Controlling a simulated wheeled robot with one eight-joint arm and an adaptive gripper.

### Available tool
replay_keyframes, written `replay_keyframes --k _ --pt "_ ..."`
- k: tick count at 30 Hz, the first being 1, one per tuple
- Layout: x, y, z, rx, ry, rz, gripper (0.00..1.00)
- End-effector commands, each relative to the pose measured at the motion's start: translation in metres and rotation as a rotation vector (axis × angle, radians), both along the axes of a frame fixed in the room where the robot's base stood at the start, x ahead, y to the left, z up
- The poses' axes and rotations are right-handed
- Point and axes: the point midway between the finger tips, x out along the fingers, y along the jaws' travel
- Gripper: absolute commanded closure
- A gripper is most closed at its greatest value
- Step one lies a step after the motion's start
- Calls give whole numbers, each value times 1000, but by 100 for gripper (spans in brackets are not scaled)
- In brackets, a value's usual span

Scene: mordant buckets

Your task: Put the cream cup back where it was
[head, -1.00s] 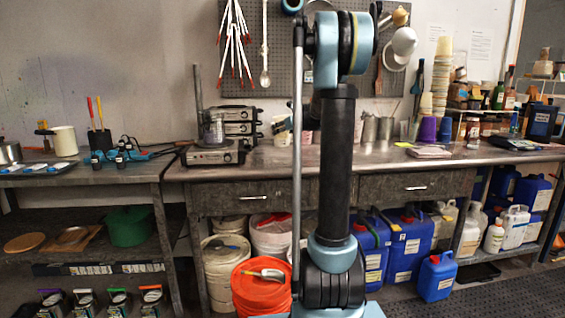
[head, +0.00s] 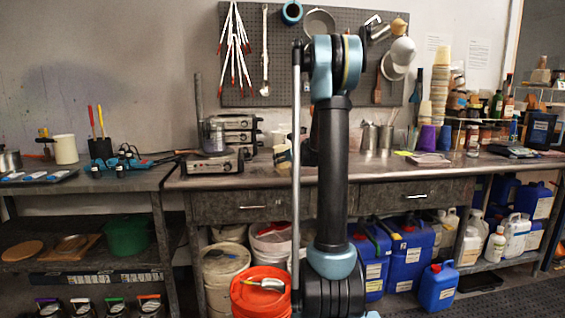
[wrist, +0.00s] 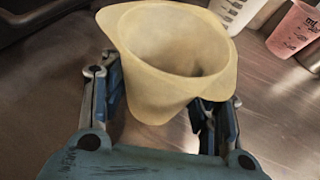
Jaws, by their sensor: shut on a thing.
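The cream cup (wrist: 152,100) fills the middle of the wrist view. It is pale yellow, with a wide flared rim and a narrower base, and it is tilted so that its open mouth shows; the inside looks empty. My gripper (wrist: 168,98) is shut on it, with one blue-and-grey finger on the left side and one on the right. The cup appears held above the brown bench top (wrist: 65,130). In the head view my arm hides most of the gripper, and I cannot make out the cup clearly there.
White (wrist: 236,10) and pink (wrist: 294,28) measuring cups stand at the upper right of the wrist view, beside a metal container. In the head view, metal cups (head: 378,138) and stacked cups (head: 438,95) stand right of my arm. A hotplate (head: 212,164) stands left.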

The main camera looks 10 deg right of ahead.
Motion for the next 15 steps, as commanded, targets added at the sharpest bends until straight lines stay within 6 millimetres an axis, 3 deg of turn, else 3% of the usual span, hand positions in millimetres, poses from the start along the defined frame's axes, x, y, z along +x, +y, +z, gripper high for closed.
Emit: replay_keyframes --k 9,10,12,15 --pt "0 0 -2 0 0 0 75" --pt "0 0 -1 0 0 0 37" --pt "0 0 -1 0 0 1 23" --pt "0 1 -1 0 0 1 23"
